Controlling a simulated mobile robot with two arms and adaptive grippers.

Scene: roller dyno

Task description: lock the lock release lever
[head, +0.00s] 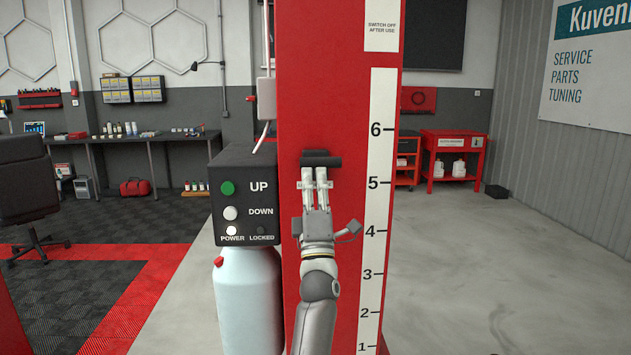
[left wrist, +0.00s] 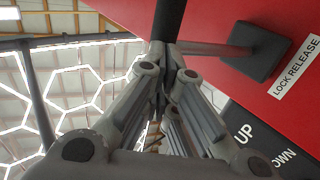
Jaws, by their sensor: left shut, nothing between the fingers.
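The lock release lever (head: 320,161) is a black handle on the front of the red column, between marks 5 and 6. In the left wrist view its black bar (left wrist: 171,18) stands out from the column on a grey rod that runs to a black square mount (left wrist: 258,50). My left gripper (head: 314,172) points up, with its fingertips just below the handle. In the left wrist view the shut, empty fingers (left wrist: 163,62) end close to the bar; I cannot tell whether they touch it. My right gripper is not in view.
The red column (head: 340,60) carries a white height scale (head: 377,200). A black control box (head: 245,195) with UP and DOWN buttons sits left of it, above a pale cylinder (head: 247,300). The POWER light is bright; the LOCKED light is dark. The floor to the right is open.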

